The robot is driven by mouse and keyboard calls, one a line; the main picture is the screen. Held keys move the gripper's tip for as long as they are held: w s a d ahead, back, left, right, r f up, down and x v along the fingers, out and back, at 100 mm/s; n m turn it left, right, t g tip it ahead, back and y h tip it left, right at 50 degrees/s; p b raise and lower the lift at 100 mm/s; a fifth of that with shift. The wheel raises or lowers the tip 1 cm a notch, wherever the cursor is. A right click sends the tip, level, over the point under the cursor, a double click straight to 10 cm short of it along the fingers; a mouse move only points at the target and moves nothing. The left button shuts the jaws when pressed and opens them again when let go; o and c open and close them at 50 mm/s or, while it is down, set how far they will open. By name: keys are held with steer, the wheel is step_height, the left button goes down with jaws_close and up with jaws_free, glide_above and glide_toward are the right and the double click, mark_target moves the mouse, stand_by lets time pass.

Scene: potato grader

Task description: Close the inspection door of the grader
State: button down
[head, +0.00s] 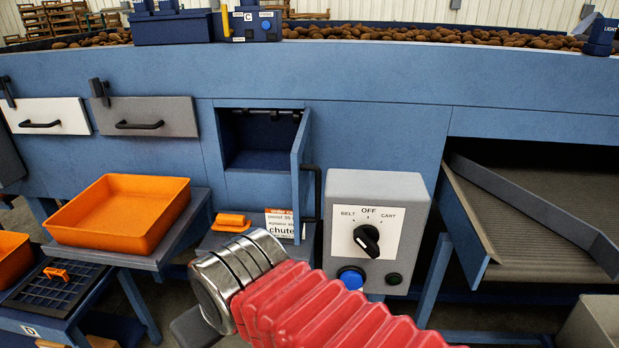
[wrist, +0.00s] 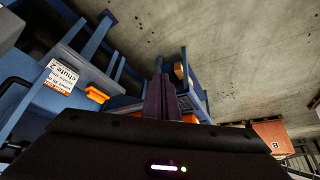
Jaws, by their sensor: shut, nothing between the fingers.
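The inspection door (head: 299,175) is a blue panel on the grader's front in the head view. It stands open, swung out toward me from the right side of a dark square opening (head: 262,140). A black bar handle (head: 316,195) is on its outer face. My arm with its red bellows reaches in from the lower right, below the door; its fingers cannot be made out there. In the wrist view my gripper (wrist: 161,88) is shut, with two dark fingers together and nothing held.
A grey control box (head: 373,225) with a knob stands right of the door, close to the handle. A chute label (head: 282,226) and orange piece (head: 231,222) are below the opening. An orange tray (head: 118,213) sits left.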

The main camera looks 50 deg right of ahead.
steer(key=w+d+r+m+h, duration=0.1)
steer(key=w+d+r+m, duration=0.25)
steer(key=d+r, duration=0.55)
steer(key=w+d+r+m, duration=0.2)
steer(key=w+d+r, duration=0.4)
steer(key=d, duration=0.6)
steer(key=s+d+r+m, duration=0.1)
steer(key=s+d, duration=0.3)
steer(key=d, duration=0.3)
steer(key=s+d+r+m+t+y, duration=0.1)
steer(key=s+d+m, duration=0.1)
steer(key=s+d, duration=0.2)
steer(key=d, duration=0.2)
steer(key=shift+s+d+r+t, duration=0.15)
steer(key=shift+d+r+t, duration=0.15)
steer(key=shift+d+r, duration=0.1)
steer(key=shift+f+m, duration=0.15)
steer(key=shift+m, duration=0.1)
steer(key=w+a+f, duration=0.2)
steer(key=w+f, duration=0.6)
steer(key=w, duration=0.1)
steer(key=shift+a, duration=0.3)
